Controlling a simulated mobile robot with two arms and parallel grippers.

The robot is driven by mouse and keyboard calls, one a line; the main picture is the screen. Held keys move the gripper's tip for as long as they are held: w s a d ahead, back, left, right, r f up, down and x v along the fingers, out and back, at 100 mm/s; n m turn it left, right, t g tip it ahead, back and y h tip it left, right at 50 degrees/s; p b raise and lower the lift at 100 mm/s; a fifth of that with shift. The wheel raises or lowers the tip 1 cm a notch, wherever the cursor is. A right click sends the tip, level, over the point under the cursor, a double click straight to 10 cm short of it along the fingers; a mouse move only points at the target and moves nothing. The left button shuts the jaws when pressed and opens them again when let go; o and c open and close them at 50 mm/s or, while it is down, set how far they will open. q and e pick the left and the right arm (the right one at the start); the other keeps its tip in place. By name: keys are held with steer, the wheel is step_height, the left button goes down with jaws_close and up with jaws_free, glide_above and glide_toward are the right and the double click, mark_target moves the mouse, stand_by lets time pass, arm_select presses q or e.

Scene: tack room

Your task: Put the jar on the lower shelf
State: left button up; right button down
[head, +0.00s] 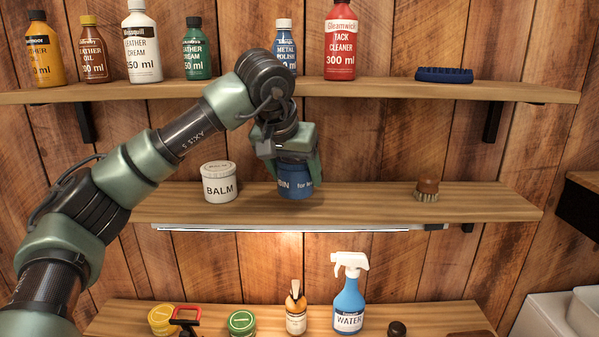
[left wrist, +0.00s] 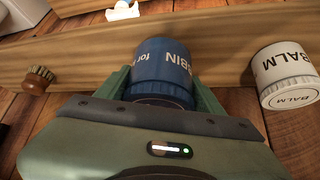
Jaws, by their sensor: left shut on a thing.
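The blue jar (head: 296,187) with white lettering is upright at the lower shelf (head: 365,203), right of the white balm jar. My left gripper (head: 295,165) reaches down from above and is shut around the jar's upper part. In the left wrist view the blue jar (left wrist: 162,68) sits between the two green fingers, with its lid end toward the gripper. Its base is level with the shelf board, but I cannot tell whether it rests on it or hangs just above. My right gripper is not in view.
The white balm jar (head: 219,183) stands left of the blue jar, with a gap. A small brush (head: 427,190) stands farther right, with bare shelf between. The upper shelf (head: 385,91) holds several bottles and a blue brush (head: 444,75). A bench (head: 398,318) below holds a spray bottle (head: 348,295).

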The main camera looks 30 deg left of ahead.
mark_target(300, 185)
arm_select(q)
steer(key=shift+w+r, duration=0.1)
steer(key=shift+w, duration=0.8)
steer(key=shift+w+a+p, duration=0.1)
steer(key=shift+w+p, duration=0.35)
steer(key=shift+p, duration=0.05)
step_height(300, 185, down, 3)
steer(key=shift+f+p, duration=0.15)
steer(key=shift+p, duration=0.55)
steer(key=shift+a+f, duration=0.1)
steer(key=shift+f, duration=0.05)
steer(key=shift+f, duration=0.1)
steer(key=shift+f, duration=0.1)
steer(key=o, duration=1.7)
steer(key=shift+s, duration=0.1)
